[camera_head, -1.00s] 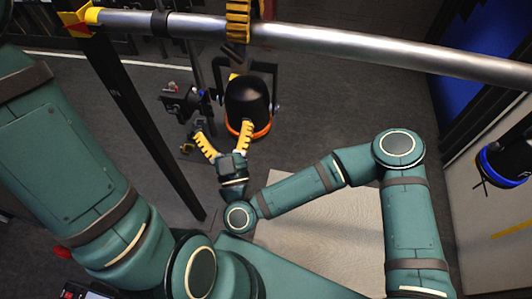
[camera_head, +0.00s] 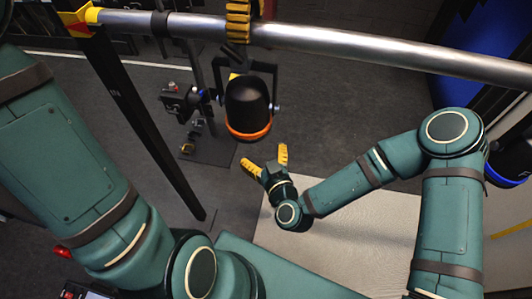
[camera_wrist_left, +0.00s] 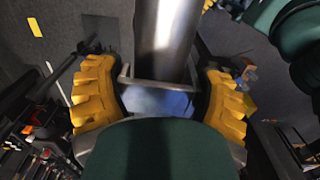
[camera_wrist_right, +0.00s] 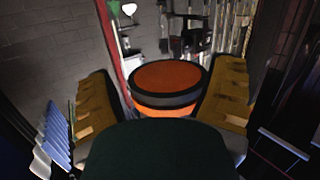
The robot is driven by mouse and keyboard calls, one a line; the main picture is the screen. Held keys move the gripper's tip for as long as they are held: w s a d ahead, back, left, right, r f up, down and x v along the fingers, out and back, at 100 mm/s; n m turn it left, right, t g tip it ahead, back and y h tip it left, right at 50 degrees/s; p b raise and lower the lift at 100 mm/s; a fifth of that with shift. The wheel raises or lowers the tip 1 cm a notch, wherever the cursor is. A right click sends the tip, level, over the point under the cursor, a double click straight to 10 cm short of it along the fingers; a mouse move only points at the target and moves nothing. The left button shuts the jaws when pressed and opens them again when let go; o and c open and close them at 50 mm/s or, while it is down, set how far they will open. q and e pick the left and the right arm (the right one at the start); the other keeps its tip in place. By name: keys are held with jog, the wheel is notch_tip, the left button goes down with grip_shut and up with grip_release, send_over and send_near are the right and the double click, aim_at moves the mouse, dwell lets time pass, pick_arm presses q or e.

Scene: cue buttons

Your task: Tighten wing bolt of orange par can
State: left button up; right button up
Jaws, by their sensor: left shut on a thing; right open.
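The orange par can (camera_head: 248,105), a black can with an orange rim, hangs in its black yoke below the metal pipe (camera_head: 350,45). My left gripper (camera_head: 238,22) has a yellow finger across the pipe above the can. In the left wrist view the pipe (camera_wrist_left: 165,40) runs between its fingers (camera_wrist_left: 160,95), and the gripper is shut on it. My right gripper (camera_head: 267,160) is open and empty, below and right of the can. The right wrist view shows the can's orange face (camera_wrist_right: 168,76) ahead, between the open fingers (camera_wrist_right: 165,100).
A blue-rimmed par can (camera_head: 508,165) is at the right edge. A black stand (camera_head: 190,105) with small gear is left of the orange can. A dark post (camera_head: 130,110) slants down at left. Floor right of the can is clear.

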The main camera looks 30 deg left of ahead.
jog(key=shift+w+d+f, duration=0.1)
jog(key=shift+d+f, duration=0.25)
jog(key=shift+d, duration=0.05)
